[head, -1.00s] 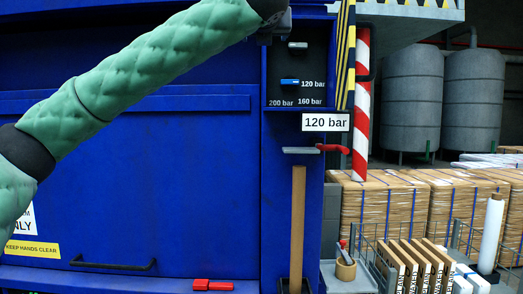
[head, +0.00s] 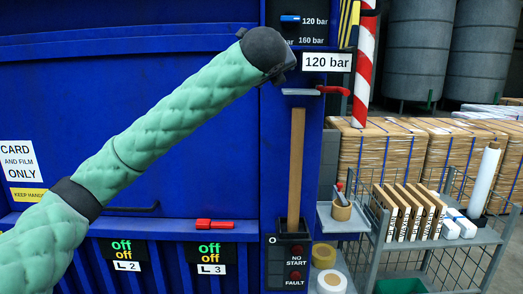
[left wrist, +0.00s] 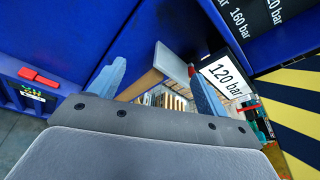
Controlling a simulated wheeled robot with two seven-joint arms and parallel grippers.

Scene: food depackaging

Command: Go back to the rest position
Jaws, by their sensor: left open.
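My left arm reaches in from the left across the blue machine (head: 200,60) in the head view. Its dark wrist end and left gripper (head: 284,72) are in front of the machine's right column, just left of the "120 bar" sign (head: 326,62). The fingers are mostly hidden there. In the left wrist view my left gripper (left wrist: 155,68) has its two blue-grey fingers wide apart, with nothing held between them. The blue selector (head: 290,18) points at the 120 bar label. My right gripper is in neither view.
A grey ledge (head: 301,92) and a wooden post (head: 296,165) are close below my left gripper. A red handle (head: 333,90) juts out to their right. A red-and-white striped pole (head: 364,75) stands beyond. A wire cart (head: 440,240) is at the lower right.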

